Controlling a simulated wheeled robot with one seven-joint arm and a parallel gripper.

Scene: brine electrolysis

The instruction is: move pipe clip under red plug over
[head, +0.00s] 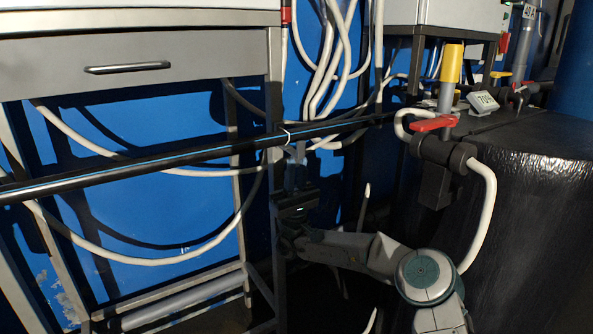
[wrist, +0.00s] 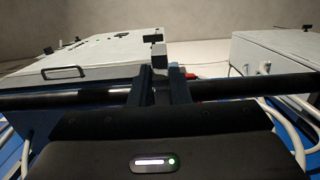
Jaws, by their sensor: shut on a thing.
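The pipe clip (head: 286,133) shows in the head view as a thin pale band around the black pipe. It is below the red plug (head: 286,15), at the cabinet's right side. My gripper (head: 297,158) points up from below the pipe and is shut on the clip. In the wrist view, the two dark fingers of my gripper (wrist: 161,80) reach up past the pipe, with a small dark block between them. The fingers hide most of the clip. A small red thing shows just right of the fingers in the wrist view; I cannot tell whether it is the plug.
The black pipe (head: 150,166) crosses from the left to the back right. A cabinet with a drawer (head: 126,68) stands above it on a metal frame. Pale hoses hang behind. A red-handled valve (head: 432,124) and a dark wrapped tank (head: 530,200) stand at the right.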

